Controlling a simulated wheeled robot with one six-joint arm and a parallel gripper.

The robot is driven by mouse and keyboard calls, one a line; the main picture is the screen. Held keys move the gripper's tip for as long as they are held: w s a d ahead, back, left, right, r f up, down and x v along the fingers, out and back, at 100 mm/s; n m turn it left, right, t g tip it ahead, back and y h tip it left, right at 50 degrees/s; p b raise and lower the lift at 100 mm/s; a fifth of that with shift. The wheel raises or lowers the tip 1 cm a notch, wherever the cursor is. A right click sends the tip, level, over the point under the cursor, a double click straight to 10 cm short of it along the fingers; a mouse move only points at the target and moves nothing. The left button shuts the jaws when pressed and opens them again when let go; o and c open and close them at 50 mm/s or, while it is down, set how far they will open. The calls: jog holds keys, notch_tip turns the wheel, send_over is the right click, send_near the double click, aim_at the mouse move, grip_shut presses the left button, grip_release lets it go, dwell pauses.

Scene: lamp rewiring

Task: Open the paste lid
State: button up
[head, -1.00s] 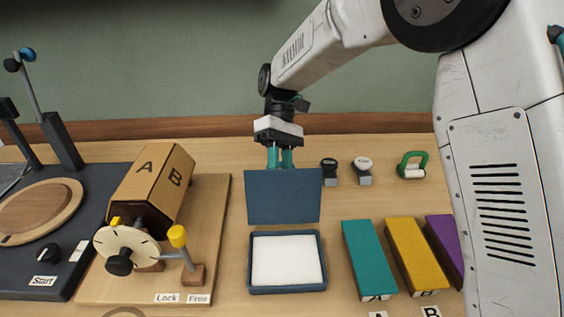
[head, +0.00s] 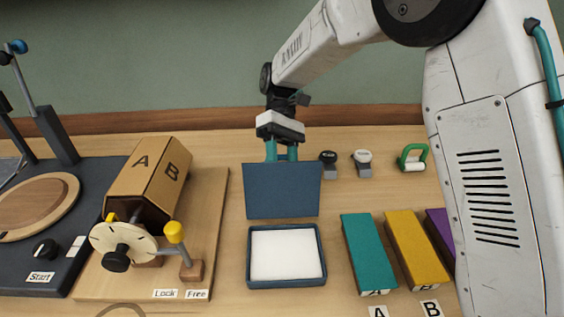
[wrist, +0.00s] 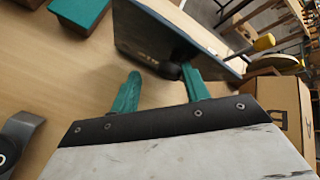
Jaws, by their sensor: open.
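The paste box (head: 251,275) is a dark blue tray with a white filling, on the wooden table. Its dark blue lid (head: 282,191) stands raised at the tray's back edge, so the white inside is uncovered. My gripper (head: 281,156) is behind the lid, with teal fingers pointing down; the lid hides the fingertips in the head view. In the wrist view my gripper (wrist: 160,85) has its fingers apart. The lid (wrist: 150,40) is just beyond them, with a dark knob (wrist: 171,70) between or just past the fingertips; I cannot tell whether they touch.
Teal (head: 368,255), yellow (head: 416,250) and purple (head: 440,232) blocks lie right of the box. Two small stamp-like pieces (head: 362,163) and a green-handled tool (head: 412,158) stand behind. A cardboard-coloured drum marked A and B (head: 150,180) stands on a board at left.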

jog(key=shift+s+a, duration=0.15)
jog(key=shift+a, duration=0.15)
jog(key=shift+d, duration=0.1)
jog(key=v, duration=0.8)
dwell(0.4)
